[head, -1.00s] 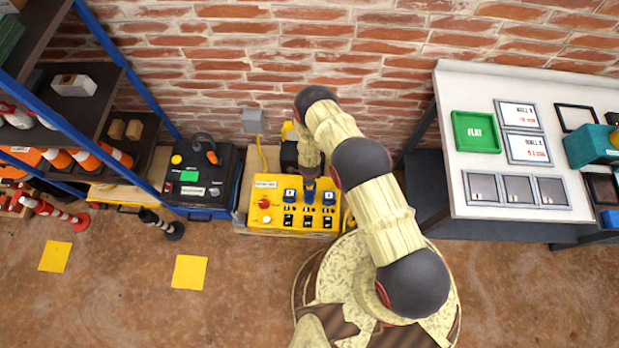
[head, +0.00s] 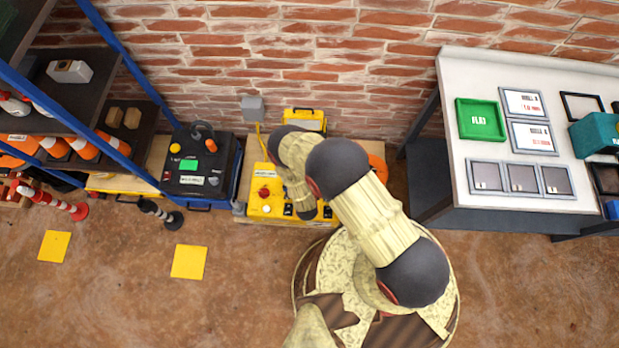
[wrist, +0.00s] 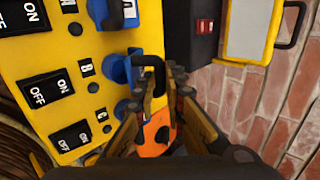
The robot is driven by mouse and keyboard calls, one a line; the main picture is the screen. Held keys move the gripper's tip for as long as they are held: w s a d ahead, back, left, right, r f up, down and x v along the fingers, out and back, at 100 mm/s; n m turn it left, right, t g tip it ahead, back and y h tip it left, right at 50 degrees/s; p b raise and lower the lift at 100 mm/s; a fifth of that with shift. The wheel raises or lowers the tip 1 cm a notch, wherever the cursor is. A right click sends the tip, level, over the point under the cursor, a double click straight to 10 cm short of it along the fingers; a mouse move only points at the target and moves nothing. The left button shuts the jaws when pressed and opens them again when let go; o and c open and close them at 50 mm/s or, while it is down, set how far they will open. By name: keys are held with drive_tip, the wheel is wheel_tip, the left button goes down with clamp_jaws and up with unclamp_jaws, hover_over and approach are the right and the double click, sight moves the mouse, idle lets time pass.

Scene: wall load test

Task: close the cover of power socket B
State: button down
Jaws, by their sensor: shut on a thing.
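In the wrist view, a yellow power panel (wrist: 60,50) has rows marked A, B and C, each with a black ON/OFF switch and a blue socket. Socket B (wrist: 117,68) is beside the B label. A bent black handle (wrist: 149,62) stands out at socket B, apparently on its cover. My gripper (wrist: 163,85) is shut around this handle. The fingers hide part of the cover, so I cannot tell its exact angle. Socket C (wrist: 122,108) is partly hidden by a finger. In the head view, my arm covers the gripper and most of the panel (head: 264,206).
A yellow case (head: 304,118) stands behind the panel by the brick wall. A black box (head: 203,172) is at the left. A white workbench (head: 470,197) stands at the right. An orange thing (head: 377,168) shows behind my arm.

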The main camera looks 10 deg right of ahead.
drive_tip(key=s+f+t+b, duration=0.3)
drive_tip(key=b, duration=0.2)
drive_tip(key=shift+h, duration=0.4)
drive_tip(key=t+b, duration=0.1)
drive_tip(key=b, duration=0.1)
drive_tip(key=s+f+t+b, duration=0.1)
drive_tip(key=t+b, duration=0.1)
drive_tip(key=b, duration=0.1)
drive_tip(key=shift+s+f+h+b, duration=0.1)
drive_tip(key=shift+f+h+b, duration=0.05)
drive_tip(key=shift+h+b, duration=0.2)
drive_tip(key=shift+s+f+t+b, duration=0.15)
drive_tip(key=shift+s+t+b, duration=0.05)
drive_tip(key=shift+t+b, duration=0.4)
drive_tip(key=shift+d, duration=0.1)
drive_tip(key=c, duration=2.1)
unclamp_jaws()
drive_tip(key=shift+c, duration=0.2)
drive_tip(key=shift+o, duration=1.2)
drive_tip(key=shift+w, duration=0.1)
drive_tip(key=shift+o, duration=0.3)
drive_tip(key=shift+a, duration=0.25)
drive_tip(key=shift+r, duration=0.2)
